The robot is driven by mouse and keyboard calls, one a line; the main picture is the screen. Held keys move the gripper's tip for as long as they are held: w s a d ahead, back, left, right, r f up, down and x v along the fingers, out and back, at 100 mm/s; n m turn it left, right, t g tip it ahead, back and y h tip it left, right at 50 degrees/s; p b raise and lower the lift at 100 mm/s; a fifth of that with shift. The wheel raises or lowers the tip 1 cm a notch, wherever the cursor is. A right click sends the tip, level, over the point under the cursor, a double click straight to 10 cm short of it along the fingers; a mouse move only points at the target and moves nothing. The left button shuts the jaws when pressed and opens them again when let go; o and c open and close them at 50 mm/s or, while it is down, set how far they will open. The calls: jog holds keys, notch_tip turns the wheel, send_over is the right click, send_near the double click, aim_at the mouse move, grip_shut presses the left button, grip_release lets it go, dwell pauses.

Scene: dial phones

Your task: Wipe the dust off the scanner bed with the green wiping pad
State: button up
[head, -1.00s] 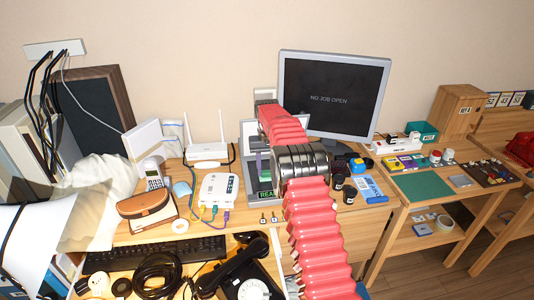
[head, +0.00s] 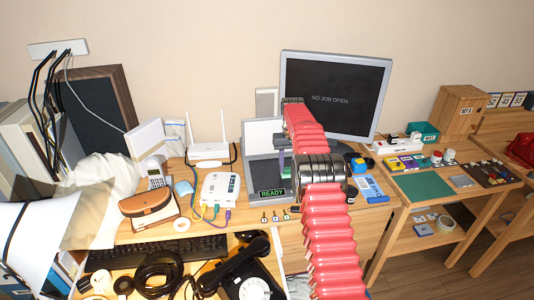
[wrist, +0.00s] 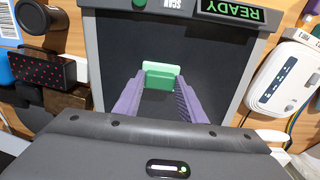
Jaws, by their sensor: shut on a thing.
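The scanner (head: 262,172) stands on the desk below and left of the monitor, its lid raised and its small display reading READY in green. Its dark bed (wrist: 215,75) fills the middle of the wrist view. My gripper (wrist: 157,88) has purple fingers shut on the green wiping pad (wrist: 160,78), which is over the bed. I cannot tell for sure whether the pad touches the glass. No dust is clear to see on the visible bed. In the head view my gripper (head: 283,162) is over the scanner's right part, partly behind my red arm, which hides the bed's right side.
A white router (head: 220,188) with cables sits left of the scanner. The monitor (head: 335,95) stands behind. A black telephone (head: 240,268) and keyboard (head: 155,250) lie in front on the left. Black cups and a blue item (head: 370,188) stand right of my arm.

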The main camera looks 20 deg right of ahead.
jog(key=shift+d, duration=0.35)
jog(key=shift+a, duration=0.1)
jog(key=shift+w+a, duration=0.25)
jog(key=shift+a, duration=1.5)
jog(key=shift+w+a, duration=0.3)
jog(key=shift+a, duration=1.5)
jog(key=shift+w+a, duration=0.25)
jog(key=shift+a, duration=1.5)
notch_tip(320, 180, up, 2)
jog(key=shift+w+r, duration=0.1)
notch_tip(320, 180, up, 6)
